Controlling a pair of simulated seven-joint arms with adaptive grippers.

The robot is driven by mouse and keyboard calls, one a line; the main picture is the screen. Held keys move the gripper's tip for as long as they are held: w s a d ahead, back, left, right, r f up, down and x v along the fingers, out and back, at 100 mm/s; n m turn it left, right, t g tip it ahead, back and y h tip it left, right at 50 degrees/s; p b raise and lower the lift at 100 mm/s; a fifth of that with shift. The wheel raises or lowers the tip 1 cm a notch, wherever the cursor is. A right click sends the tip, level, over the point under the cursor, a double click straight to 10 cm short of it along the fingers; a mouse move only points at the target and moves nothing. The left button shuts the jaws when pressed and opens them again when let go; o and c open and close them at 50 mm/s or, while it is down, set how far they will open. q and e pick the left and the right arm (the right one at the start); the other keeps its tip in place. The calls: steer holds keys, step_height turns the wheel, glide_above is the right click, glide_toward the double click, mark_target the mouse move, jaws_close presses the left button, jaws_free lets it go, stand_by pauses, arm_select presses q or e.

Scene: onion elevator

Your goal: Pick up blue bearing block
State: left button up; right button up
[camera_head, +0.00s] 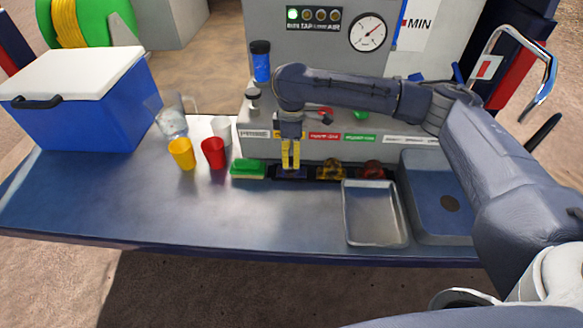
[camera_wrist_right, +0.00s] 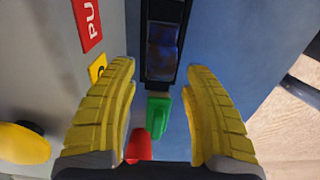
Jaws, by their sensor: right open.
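The blue bearing block (camera_head: 291,174) sits in a dark holder at the back of the bench, below my right gripper (camera_head: 290,164). The gripper points down with its yellow fingers just above the block and partly in front of it. In the right wrist view the block (camera_wrist_right: 162,48) lies in its black slot, ahead of and between the spread yellow fingertips (camera_wrist_right: 161,66). The right gripper is open and empty. My left gripper is not in view.
A green sponge-like block (camera_head: 248,169) lies left of the blue block; yellow-brown (camera_head: 331,170) and red (camera_head: 371,169) pieces sit to its right. A metal tray (camera_head: 375,213) and sink (camera_head: 440,205) are at right. Red (camera_head: 213,153) and yellow (camera_head: 181,154) cups stand left.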

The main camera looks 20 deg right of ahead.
mark_target(292, 160)
steer(key=shift+f, duration=2.7)
jaws_close()
